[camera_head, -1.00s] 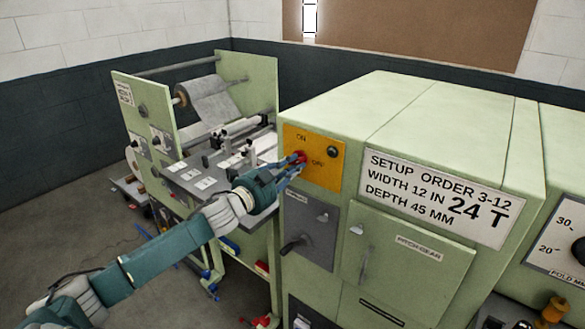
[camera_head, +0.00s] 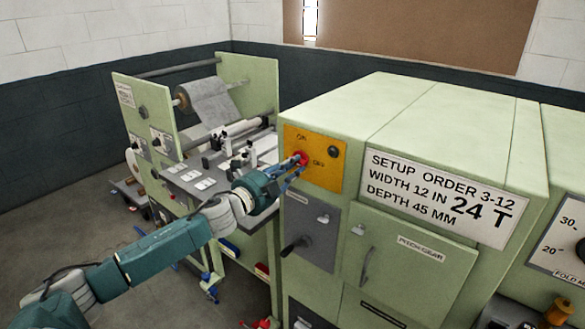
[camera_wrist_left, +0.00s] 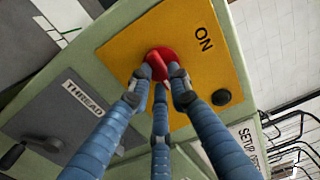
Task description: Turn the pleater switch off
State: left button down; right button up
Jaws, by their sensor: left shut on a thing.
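The pleater switch is a red knob (camera_head: 301,158) on a yellow plate (camera_head: 322,178) marked ON and OFF, on the green machine's end face. My left gripper (camera_head: 293,166) is at the knob, its blue fingers shut on it. In the left wrist view the red knob (camera_wrist_left: 160,60) sits between the fingertips of my left gripper (camera_wrist_left: 160,80), and the fingers partly cover it. The ON label shows there; the OFF label is hidden by the fingers. The knob's exact turn angle cannot be told. My right gripper is not in view.
A dark round button (camera_head: 333,152) sits on the same plate. Below is a grey panel with a black handle (camera_head: 296,247). A sign (camera_head: 440,198) reads SETUP ORDER. The pleating table with a fabric roll (camera_head: 207,101) stands at left, behind my arm.

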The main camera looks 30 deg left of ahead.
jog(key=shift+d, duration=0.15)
pick_arm(q)
jog(key=c, duration=1.6)
grip_release()
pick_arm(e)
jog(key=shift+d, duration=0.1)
pick_arm(q)
jog(key=shift+s, duration=0.15)
jog(key=s, duration=0.7)
jog(key=s+a, duration=0.1)
jog(key=s, duration=0.3)
jog(key=shift+s, duration=0.35)
jog(key=shift+f, duration=0.1)
